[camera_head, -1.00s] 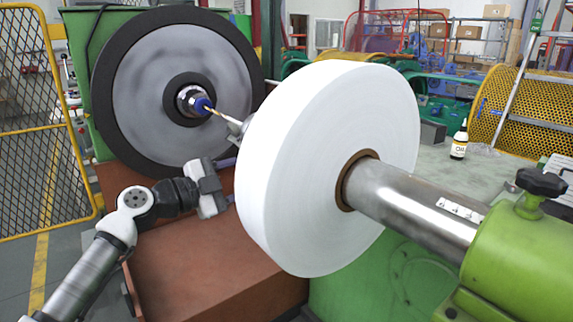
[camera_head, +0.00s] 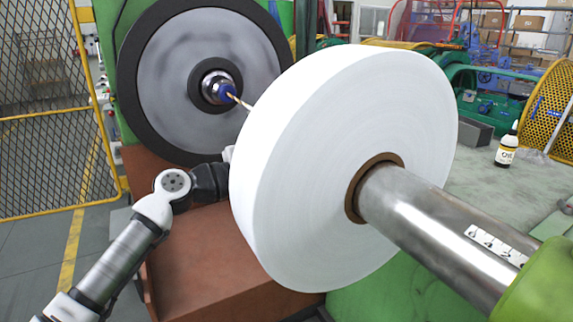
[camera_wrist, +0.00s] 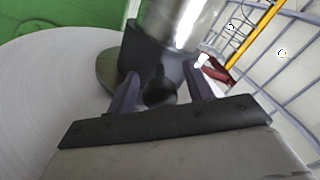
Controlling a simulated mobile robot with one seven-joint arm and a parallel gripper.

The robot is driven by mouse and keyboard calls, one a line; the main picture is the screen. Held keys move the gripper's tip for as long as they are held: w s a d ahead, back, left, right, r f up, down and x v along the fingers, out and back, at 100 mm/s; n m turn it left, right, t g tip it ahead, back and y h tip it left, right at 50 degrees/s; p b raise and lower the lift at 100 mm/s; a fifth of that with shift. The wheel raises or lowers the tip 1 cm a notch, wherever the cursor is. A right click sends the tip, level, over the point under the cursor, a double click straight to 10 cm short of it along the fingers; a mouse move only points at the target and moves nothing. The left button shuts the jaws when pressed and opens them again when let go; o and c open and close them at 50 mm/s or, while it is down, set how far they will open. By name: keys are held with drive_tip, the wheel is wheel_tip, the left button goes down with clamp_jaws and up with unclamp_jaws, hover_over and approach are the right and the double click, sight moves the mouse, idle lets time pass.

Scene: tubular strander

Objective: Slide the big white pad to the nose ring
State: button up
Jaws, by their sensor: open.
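The big white pad (camera_head: 320,190) is a thick disc standing on edge around a steel shaft (camera_head: 440,225), with a brown core ring (camera_head: 372,188) at its middle. In the wrist view the white pad (camera_wrist: 50,100) fills the left side. My gripper (camera_wrist: 160,78) is open there, its two dark fingers spread either side of a dark rounded knob-like part (camera_wrist: 160,90). Just beyond is a dark collar (camera_wrist: 150,52) on a shiny steel cylinder (camera_wrist: 178,18). I cannot tell which part is the nose ring. In the head view the pad hides my gripper.
A large grey disc with a black rim (camera_head: 150,95) stands behind, with a blue-tipped hub (camera_head: 222,90). A brown base block (camera_head: 205,255) lies below. A bottle (camera_head: 507,148) stands on the grey-green surface at right. A yellow mesh fence (camera_head: 50,160) is at left.

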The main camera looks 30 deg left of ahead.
clamp_jaws()
idle(0.3)
